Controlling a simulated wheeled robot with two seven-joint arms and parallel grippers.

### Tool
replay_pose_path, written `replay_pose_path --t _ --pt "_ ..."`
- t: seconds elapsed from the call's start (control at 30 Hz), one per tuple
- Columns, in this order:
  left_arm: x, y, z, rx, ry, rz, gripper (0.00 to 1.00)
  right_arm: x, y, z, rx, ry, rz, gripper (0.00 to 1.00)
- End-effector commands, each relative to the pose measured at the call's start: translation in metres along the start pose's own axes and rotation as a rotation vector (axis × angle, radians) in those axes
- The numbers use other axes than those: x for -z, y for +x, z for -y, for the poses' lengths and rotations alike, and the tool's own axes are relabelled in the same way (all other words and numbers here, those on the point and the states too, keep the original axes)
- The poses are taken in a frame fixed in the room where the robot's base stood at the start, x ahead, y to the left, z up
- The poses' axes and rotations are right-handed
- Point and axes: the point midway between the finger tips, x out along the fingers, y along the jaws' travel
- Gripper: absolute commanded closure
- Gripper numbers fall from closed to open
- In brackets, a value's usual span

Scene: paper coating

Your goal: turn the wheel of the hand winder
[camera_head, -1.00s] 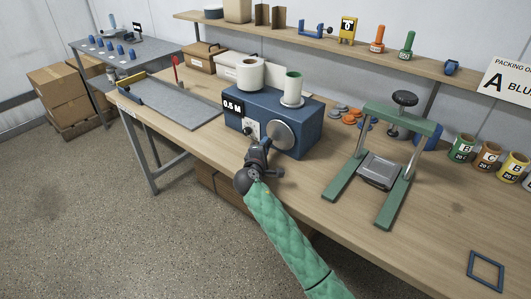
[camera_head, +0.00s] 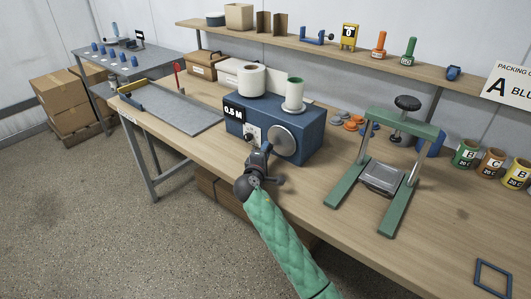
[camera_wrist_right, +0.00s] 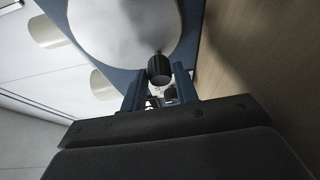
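The hand winder (camera_head: 308,139) is a blue box with a "0.5 M" label, standing on the workbench. Its grey round wheel (camera_head: 282,145) is on the front and also fills the top of the right wrist view (camera_wrist_right: 125,25). A dark knob (camera_wrist_right: 160,69) sticks out from the wheel, near its lower edge in that view. My right gripper (camera_head: 264,149) is in front of the winder, just left of the wheel in the head view. Its two blue fingers (camera_wrist_right: 156,78) are apart, with the knob at their tips; a firm hold does not show. My left gripper is not in view.
A white roll (camera_head: 251,81) and a green-cored roll (camera_head: 294,95) sit on top of the winder. A green press frame (camera_head: 346,184) stands to the right, and a grey board (camera_head: 175,112) lies to the left. Bare bench (camera_head: 440,215) shows at the right front.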

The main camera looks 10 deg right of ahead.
Motion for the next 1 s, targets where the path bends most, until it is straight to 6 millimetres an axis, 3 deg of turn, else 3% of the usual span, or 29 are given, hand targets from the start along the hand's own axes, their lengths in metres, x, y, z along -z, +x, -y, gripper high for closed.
replay_pose_path --t 0.07,0.47,0.53,0.63,1.0 --pt "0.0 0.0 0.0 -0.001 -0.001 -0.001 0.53 0.0 0.0 0.0 0.0 0.0 0.0 0.53" --pt "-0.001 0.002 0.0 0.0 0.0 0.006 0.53 0.0 -0.006 0.001 0.0 0.0 0.0 0.53" --pt "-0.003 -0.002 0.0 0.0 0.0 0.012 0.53 0.001 -0.013 0.002 0.001 0.001 0.0 0.53" --pt "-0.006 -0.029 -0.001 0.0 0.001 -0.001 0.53 0.001 -0.027 0.003 0.001 0.001 -0.001 0.53" --pt "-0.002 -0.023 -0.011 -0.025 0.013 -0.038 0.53 0.001 -0.074 0.002 0.001 0.001 0.0 0.53"
